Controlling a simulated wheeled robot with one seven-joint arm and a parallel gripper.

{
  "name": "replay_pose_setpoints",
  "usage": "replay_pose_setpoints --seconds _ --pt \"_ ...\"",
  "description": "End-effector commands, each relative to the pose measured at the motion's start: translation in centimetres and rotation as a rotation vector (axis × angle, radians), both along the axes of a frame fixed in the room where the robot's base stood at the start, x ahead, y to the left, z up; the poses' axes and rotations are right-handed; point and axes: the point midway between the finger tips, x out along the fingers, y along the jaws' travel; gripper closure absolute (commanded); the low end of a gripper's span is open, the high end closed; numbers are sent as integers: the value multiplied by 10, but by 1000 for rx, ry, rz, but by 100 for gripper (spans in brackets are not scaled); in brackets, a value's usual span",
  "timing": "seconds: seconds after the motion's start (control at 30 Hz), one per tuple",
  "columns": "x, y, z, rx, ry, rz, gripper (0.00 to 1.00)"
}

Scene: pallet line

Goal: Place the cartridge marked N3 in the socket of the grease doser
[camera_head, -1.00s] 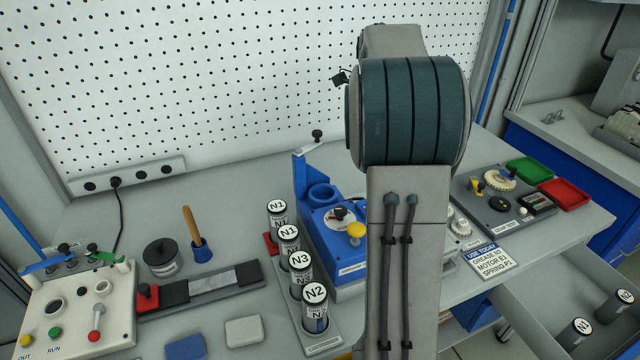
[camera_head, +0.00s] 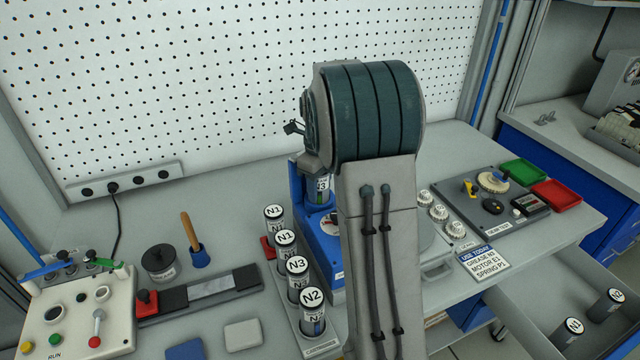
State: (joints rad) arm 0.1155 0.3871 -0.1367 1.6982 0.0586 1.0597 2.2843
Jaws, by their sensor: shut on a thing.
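My gripper (camera_head: 318,172) shows only in small part below the wrist of my arm. It is shut on a cartridge (camera_head: 320,190), upright, with a label on which a 3 can be read. The cartridge is at the round blue socket of the grease doser (camera_head: 313,232). I cannot tell whether its lower end is inside the socket or just above it. My arm hides much of the doser. Another cartridge marked N3 (camera_head: 297,266) stands in the rack (camera_head: 318,346), between an N1 cartridge (camera_head: 286,239) and an N2 cartridge (camera_head: 312,298).
A further N1 cartridge (camera_head: 274,213) stands at the rack's far end. A notice (camera_head: 483,262) reads grease N3, motor E1, spring P1. A drawer at right holds N1 (camera_head: 573,328) and N2 (camera_head: 606,305) cartridges. A control box (camera_head: 80,310) stands at left.

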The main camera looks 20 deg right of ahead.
Motion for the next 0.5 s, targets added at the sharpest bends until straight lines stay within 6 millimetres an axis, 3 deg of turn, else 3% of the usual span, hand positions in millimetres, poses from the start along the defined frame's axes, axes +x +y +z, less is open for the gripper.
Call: replay_pose_setpoints --seconds 0.27,0.3,0.33,0.5 --pt "0 0 -4 0 0 0 86" --pt "0 0 -3 0 0 0 46" --pt "0 0 -3 0 0 0 38" --pt "0 0 -3 -1 1 0 36"
